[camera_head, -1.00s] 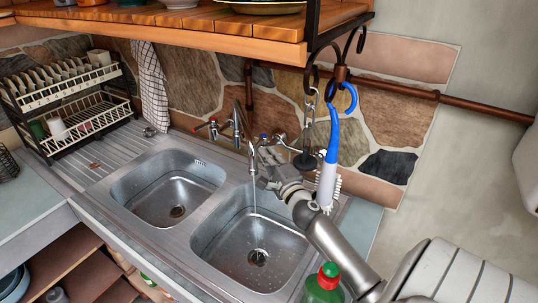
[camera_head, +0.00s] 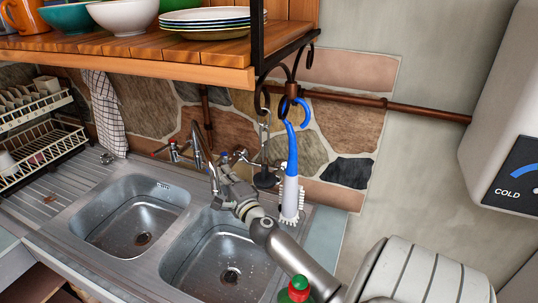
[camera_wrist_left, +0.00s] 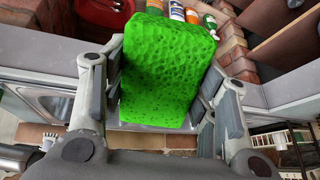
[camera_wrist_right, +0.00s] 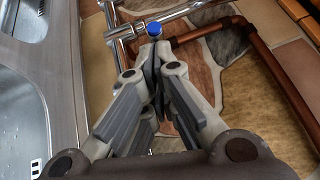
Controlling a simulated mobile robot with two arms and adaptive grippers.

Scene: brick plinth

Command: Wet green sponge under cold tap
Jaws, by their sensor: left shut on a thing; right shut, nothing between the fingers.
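The bright green sponge (camera_wrist_left: 168,68) is held between the fingers of my left gripper (camera_wrist_left: 165,95), in the left wrist view. Neither shows in the head view, and I cannot tell whether the sponge is wet. The blue-marked cold tap (camera_head: 225,155) is at the back of the sink; its blue cap also shows in the right wrist view (camera_wrist_right: 155,29). My right gripper (camera_head: 226,172) is shut and empty. In the right wrist view its fingertips (camera_wrist_right: 155,62) are close by the blue cap; contact is unclear. The curved spout (camera_head: 199,147) shows no water stream now.
The double steel sink has a left basin (camera_head: 130,215) and a right basin (camera_head: 215,250), both empty. A red-green bottle (camera_head: 298,288) stands at the front. A blue-handled brush (camera_head: 291,180) hangs right of the gripper. A wooden shelf (camera_head: 150,60) overhangs the sink.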

